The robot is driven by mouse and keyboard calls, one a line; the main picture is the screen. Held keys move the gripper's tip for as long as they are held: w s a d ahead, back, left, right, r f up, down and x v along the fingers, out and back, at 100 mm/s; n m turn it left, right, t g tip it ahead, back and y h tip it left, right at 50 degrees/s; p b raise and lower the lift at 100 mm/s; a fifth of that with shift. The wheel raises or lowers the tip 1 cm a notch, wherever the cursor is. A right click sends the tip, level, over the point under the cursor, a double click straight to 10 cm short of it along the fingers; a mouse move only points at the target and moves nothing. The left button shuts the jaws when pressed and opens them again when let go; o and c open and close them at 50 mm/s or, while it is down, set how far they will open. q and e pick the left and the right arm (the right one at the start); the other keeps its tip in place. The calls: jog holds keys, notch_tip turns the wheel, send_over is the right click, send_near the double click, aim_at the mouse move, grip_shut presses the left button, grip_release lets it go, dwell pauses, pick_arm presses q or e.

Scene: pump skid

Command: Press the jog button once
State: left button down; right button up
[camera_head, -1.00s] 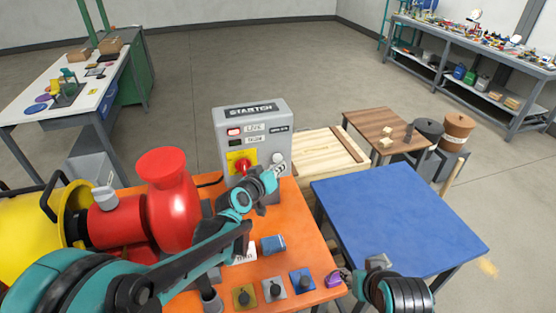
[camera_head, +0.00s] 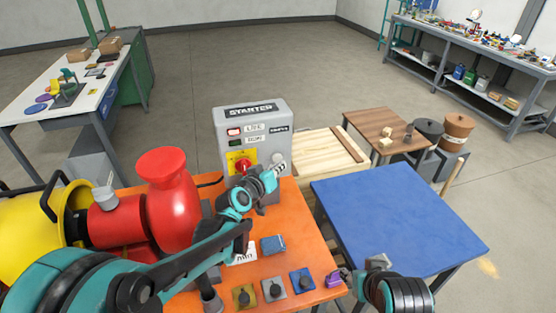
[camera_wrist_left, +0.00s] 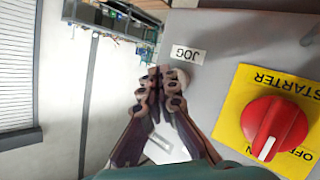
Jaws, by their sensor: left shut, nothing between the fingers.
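The grey starter box (camera_head: 284,113) stands upright at the back of the orange skid top. Its pale round jog button (camera_head: 278,158) is on the right of the front face. In the left wrist view the button (camera_wrist_left: 183,77) is partly hidden behind my fingertips, beside the JOG label (camera_wrist_left: 187,54). My left gripper (camera_head: 279,171) is shut and empty, with its tips right at the button; the wrist view also shows the closed fingers (camera_wrist_left: 160,76). I cannot tell whether they touch it. My right gripper (camera_head: 352,271) is low at the front, its jaw state unclear.
A red rotary knob (camera_wrist_left: 275,129) on a yellow plate sits beside the button. The red pump body (camera_head: 172,205) stands left of the box. A blue table (camera_head: 400,215) with a clear top is at the right. Several small switches line the skid's front edge.

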pick_arm(q)
jog(key=shift+w+a, duration=0.1)
jog(key=shift+w, duration=0.25)
jog(key=shift+w+a, duration=0.15)
jog(key=shift+w, duration=0.25)
dwell(0.7)
jog(key=shift+s, duration=0.15)
jog(key=shift+s+d, duration=0.25)
jog(key=shift+s, duration=0.45)
jog(key=s, duration=0.1)
jog(key=s+d, duration=0.1)
jog(key=s, duration=0.2)
jog(key=shift+s+d, duration=0.3)
jog(key=shift+s, duration=0.1)
dwell(0.6)
